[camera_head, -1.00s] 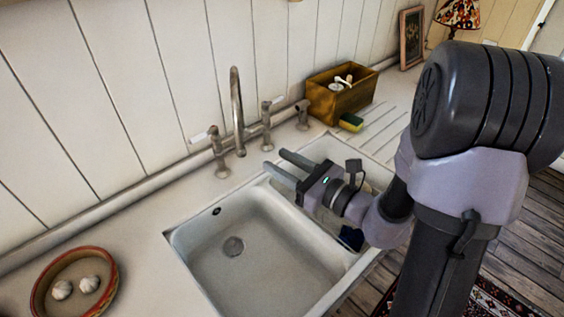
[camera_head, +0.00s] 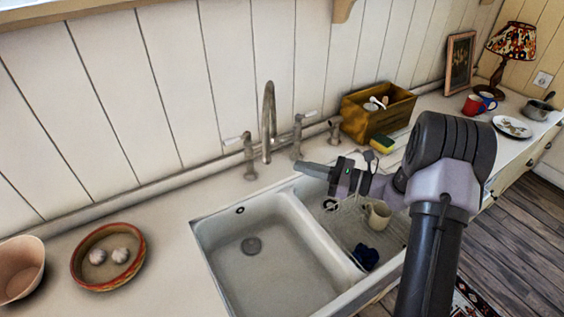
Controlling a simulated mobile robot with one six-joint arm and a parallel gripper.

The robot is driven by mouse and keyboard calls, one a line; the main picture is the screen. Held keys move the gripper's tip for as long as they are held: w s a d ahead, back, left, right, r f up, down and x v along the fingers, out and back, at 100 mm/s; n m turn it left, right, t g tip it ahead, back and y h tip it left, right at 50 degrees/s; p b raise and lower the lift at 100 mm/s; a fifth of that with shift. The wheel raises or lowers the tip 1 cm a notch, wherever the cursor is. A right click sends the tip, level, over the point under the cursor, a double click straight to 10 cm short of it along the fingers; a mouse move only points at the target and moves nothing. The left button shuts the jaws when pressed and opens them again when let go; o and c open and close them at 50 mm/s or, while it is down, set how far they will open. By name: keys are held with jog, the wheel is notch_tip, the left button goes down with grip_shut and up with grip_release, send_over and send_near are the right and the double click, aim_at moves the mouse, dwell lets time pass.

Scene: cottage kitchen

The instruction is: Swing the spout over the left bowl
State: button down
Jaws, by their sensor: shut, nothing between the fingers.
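The metal tap spout (camera_head: 268,120) rises in a tall narrow arch behind the sink, between two tap handles. It is seen nearly edge-on, so I cannot tell which bowl its mouth is over. The left bowl (camera_head: 238,262) is white and empty, with a round drain. The right bowl (camera_head: 335,228) holds a cream mug (camera_head: 377,216) and a dark blue item (camera_head: 365,257), and is partly hidden by my arm. My gripper (camera_head: 302,167) is shut and empty above the back of the sink, right of the spout. Its fingers point left, apart from the spout in the picture.
The left handle (camera_head: 248,158) and right handle (camera_head: 298,135) flank the spout. A wooden box (camera_head: 362,122) and a sponge (camera_head: 382,145) stand at the back right. A bowl with garlic (camera_head: 82,277) stands on the left counter. The wall is close behind the tap.

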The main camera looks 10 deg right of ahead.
aim_at(269, 161)
jog(key=x, duration=0.6)
jog(key=shift+w+a, duration=0.2)
jog(key=shift+w+a, duration=0.15)
jog(key=shift+a, duration=1.1)
jog(key=shift+d, duration=0.2)
